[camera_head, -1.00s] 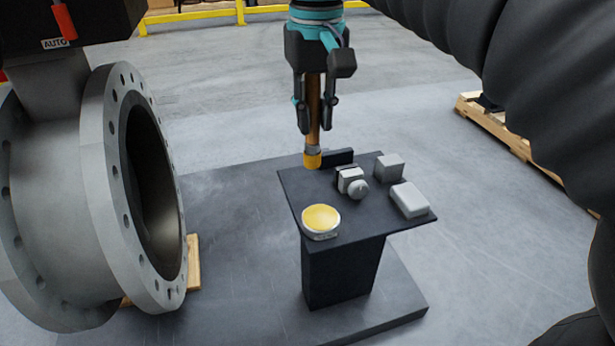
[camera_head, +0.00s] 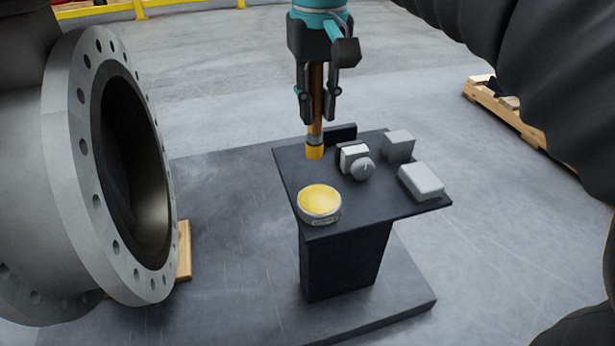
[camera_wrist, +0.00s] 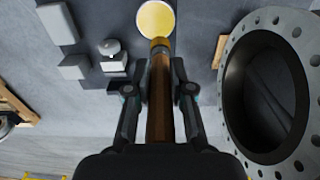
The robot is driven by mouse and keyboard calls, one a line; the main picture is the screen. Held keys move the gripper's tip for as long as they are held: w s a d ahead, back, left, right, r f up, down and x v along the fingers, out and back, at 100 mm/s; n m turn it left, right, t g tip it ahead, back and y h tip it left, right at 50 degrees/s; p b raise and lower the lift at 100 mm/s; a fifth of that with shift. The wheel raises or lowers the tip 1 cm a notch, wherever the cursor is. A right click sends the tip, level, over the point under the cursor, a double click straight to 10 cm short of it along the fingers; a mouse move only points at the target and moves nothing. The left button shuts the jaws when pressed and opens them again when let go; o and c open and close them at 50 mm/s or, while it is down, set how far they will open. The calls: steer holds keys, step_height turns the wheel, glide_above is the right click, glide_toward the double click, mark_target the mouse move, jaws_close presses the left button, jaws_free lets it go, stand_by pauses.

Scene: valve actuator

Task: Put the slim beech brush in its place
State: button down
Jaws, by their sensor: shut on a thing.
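The slim beech brush (camera_head: 316,112) hangs upright in my gripper (camera_head: 318,106), with its yellow-tipped end pointing down. My gripper is shut around its brown shaft. In the head view the yellow tip is over the back left part of the dark stand; whether it touches the top cannot be told. In the wrist view the brush (camera_wrist: 159,95) runs between the fingers (camera_wrist: 160,90), its tip overlapping the lower edge of the round yellow disc. The brush's upper end is hidden by my gripper.
A small dark stand (camera_head: 290,180) bears a round tin with yellow contents (camera_head: 320,203), a grey block with a round knob (camera_head: 355,160), and two grey boxes (camera_head: 398,145) (camera_head: 421,181). A large flanged pipe (camera_head: 75,150) stands at left. A wooden pallet (camera_head: 510,115) lies at right.

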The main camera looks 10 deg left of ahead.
mark_target(317, 135)
step_height(317, 135, down, 3)
steer(key=shift+r+b, duration=0.2)
steer(key=shift+b, duration=0.5)
steer(key=shift+w+f, duration=0.15)
steer(key=shift+f, duration=0.05)
steer(key=w+a+f, duration=0.1)
steer(key=w+f, duration=0.2)
steer(key=w+a+f+b, duration=0.1)
steer(key=w+a+f, duration=0.1)
steer(key=w+f, duration=0.2)
steer(key=w+a+f+b, duration=0.1)
steer(key=w+f, duration=0.2)
steer(key=shift+w+a+f, duration=0.15)
steer(key=shift+a+f, duration=0.2)
steer(key=c, duration=1)
jaws_free()
steer(key=r+p, duration=0.3)
steer(key=r, duration=0.9)
steer(key=shift+s+p, duration=0.2)
steer(key=shift+p, duration=0.15)
